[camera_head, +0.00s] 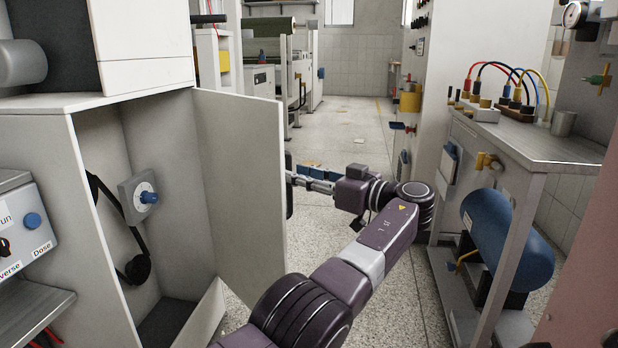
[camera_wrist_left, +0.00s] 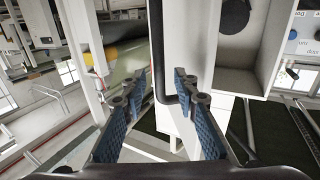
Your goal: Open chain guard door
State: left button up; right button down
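The chain guard door (camera_head: 240,185) is a pale panel that stands swung open from the grey cabinet (camera_head: 95,130) on the left. A dark handle (camera_head: 289,186) shows at the door's outer edge. In the left wrist view the black bar handle (camera_wrist_left: 158,50) bends toward the white door (camera_wrist_left: 183,125). My left gripper (camera_head: 303,178) is at the handle, on the door's outer side. In the left wrist view its blue-padded fingers (camera_wrist_left: 163,90) are apart, with the handle between them and gaps on both sides. My right gripper is not in view.
Inside the cabinet are a black chain or belt (camera_head: 135,265) and a blue-knobbed dial (camera_head: 147,197). A bench with a blue tank (camera_head: 505,240) and colored cables stands on the right.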

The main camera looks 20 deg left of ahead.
pick_arm(q)
jog(key=shift+v, duration=2)
